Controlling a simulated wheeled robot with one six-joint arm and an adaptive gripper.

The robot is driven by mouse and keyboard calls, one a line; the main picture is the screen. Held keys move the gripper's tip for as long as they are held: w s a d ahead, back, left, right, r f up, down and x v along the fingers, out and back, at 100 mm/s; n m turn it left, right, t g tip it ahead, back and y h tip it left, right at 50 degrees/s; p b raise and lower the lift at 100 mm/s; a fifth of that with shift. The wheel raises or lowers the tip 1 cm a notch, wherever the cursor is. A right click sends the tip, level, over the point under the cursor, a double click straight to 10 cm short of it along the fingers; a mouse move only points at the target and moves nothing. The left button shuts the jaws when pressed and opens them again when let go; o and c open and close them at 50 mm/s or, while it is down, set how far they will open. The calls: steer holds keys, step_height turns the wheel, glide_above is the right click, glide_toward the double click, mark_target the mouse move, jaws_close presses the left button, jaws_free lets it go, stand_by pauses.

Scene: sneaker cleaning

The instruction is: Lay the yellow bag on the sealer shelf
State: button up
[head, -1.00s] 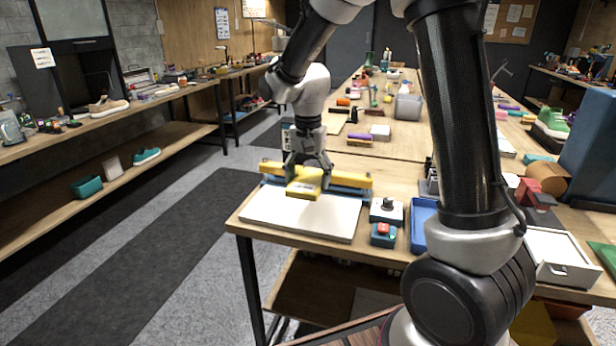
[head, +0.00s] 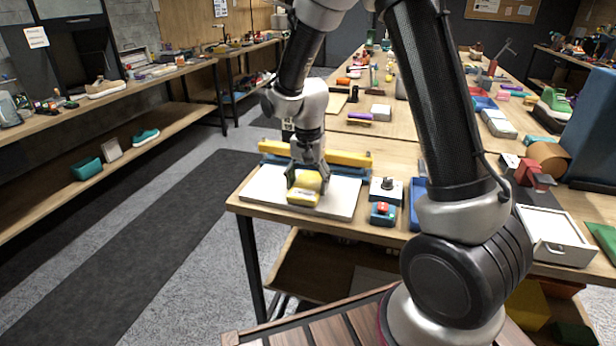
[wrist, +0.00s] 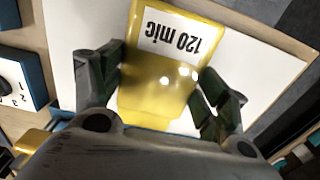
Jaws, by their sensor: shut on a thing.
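The yellow bag (head: 305,188) is in my gripper (head: 306,180), over the white shelf (head: 342,204) of the sealer at the table's near left corner. In the wrist view the yellow bag (wrist: 158,72) has a white label reading "120 mic" and sits between the two fingers of my gripper (wrist: 165,95). The white shelf (wrist: 250,60) spreads behind it. The bag looks low over the shelf; I cannot tell whether it touches. The sealer's yellow bar (head: 345,158) lies behind my gripper, along the shelf's far edge.
A dial box (head: 386,190) and a red-button box (head: 383,214) stand right of the shelf. A blue tray (head: 416,206) is partly hidden by my arm. A white lidded box (head: 553,235) is further right. Open floor lies left of the table.

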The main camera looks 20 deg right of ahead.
steer(key=shift+f, duration=0.1)
steer(key=o, duration=1.1)
step_height(320, 180, up, 12)
steer(key=shift+r, duration=0.1)
